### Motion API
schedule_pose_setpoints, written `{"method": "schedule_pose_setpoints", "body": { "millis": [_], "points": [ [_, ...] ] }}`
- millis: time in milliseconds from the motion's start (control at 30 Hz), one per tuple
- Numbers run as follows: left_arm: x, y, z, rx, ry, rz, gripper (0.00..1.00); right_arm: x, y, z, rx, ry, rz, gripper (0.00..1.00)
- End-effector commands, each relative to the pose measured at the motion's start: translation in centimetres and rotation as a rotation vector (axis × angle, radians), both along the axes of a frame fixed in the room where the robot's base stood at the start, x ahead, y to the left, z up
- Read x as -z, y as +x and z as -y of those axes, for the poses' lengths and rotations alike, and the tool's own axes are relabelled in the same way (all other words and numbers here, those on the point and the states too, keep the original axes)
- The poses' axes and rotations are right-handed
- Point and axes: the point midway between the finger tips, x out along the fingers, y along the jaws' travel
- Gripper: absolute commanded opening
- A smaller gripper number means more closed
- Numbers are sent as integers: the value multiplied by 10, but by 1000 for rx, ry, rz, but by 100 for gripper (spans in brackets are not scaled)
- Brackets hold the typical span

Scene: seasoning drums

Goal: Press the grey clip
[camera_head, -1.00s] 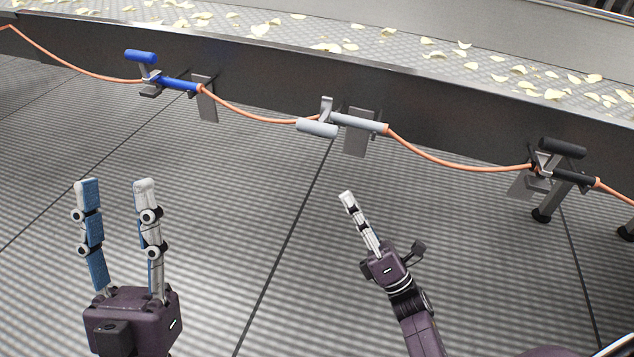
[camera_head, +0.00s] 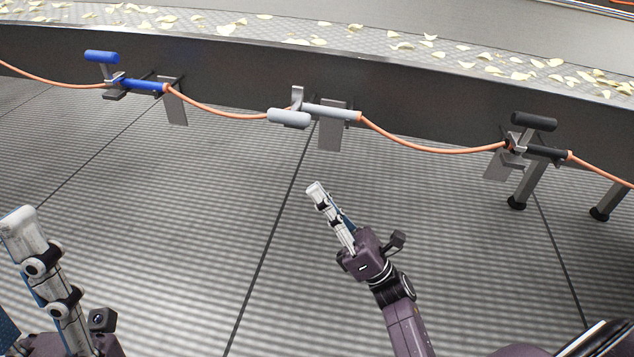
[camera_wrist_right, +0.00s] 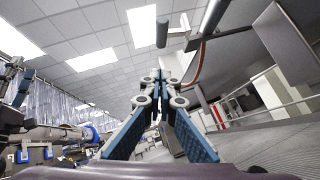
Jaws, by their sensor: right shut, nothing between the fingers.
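The grey clip (camera_head: 330,111) is on the side of the conveyor, at the middle of the orange cable. Its thick light-grey handle (camera_head: 289,118) sticks out at the left, lower than the clip's upright bracket. My right gripper (camera_head: 314,188) is shut and empty, below the handle in the picture and apart from it, fingers pointing up and slightly left. In the right wrist view its fingertips (camera_wrist_right: 164,76) are together; a shaded cylinder and a bar with orange cable appear beyond them, probably this clip. My left gripper (camera_head: 22,240) is at the lower left, open, partly cut off by the frame.
A blue clip (camera_head: 143,85) is on the same cable at the left and a black clip (camera_head: 545,152) at the right. The conveyor (camera_head: 420,95) carries scattered chips. The grey floor (camera_head: 190,220) between the arms is clear.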

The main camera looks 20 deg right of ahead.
Motion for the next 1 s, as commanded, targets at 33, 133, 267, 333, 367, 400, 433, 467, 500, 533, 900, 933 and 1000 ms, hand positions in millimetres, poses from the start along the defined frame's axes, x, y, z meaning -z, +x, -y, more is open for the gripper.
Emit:
{"method": "schedule_pose_setpoints", "body": {
  "millis": [33, 133, 267, 333, 367, 400, 433, 467, 500, 533, 900, 933, 1000],
  "points": [
    [0, 0, 0, 0, 0, -1, 40, -8, 6, -4, 0, 1, 4, 0],
    [0, -1, 0, 0, -1, 4, 40, -24, 18, -13, -1, 2, 5, 0],
    [0, -3, -1, 0, -5, 14, 40, -44, 35, -25, -1, 1, 6, 0],
    [0, -5, -1, 0, -6, 20, 40, -53, 43, -30, -1, 2, 3, 0],
    [0, -6, -2, 0, -7, 23, 40, -58, 46, -33, -1, 2, 4, 0],
    [-1, -7, -2, 1, -9, 28, 40, -64, 48, -31, 1, -2, 4, 0],
    [-1, -7, -2, 1, -9, 28, 40, -68, 49, -29, 0, -2, 3, 0],
    [-1, -7, -2, 1, -9, 28, 40, -72, 50, -28, 0, -2, 3, 0],
    [-1, -6, -2, 1, -8, 26, 40, -77, 51, -26, 0, 0, 2, 0],
    [-1, -6, -1, 1, -8, 24, 40, -81, 52, -25, -1, 0, 2, 0],
    [0, -4, -1, 2, -6, 18, 40, -92, 56, -22, -1, 1, -1, 0],
    [0, -4, -1, 2, -5, 18, 40, -92, 56, -22, -1, 1, -1, 0],
    [0, -4, -1, 2, -5, 18, 40, -92, 56, -22, -1, 1, -1, 0]
  ]
}}
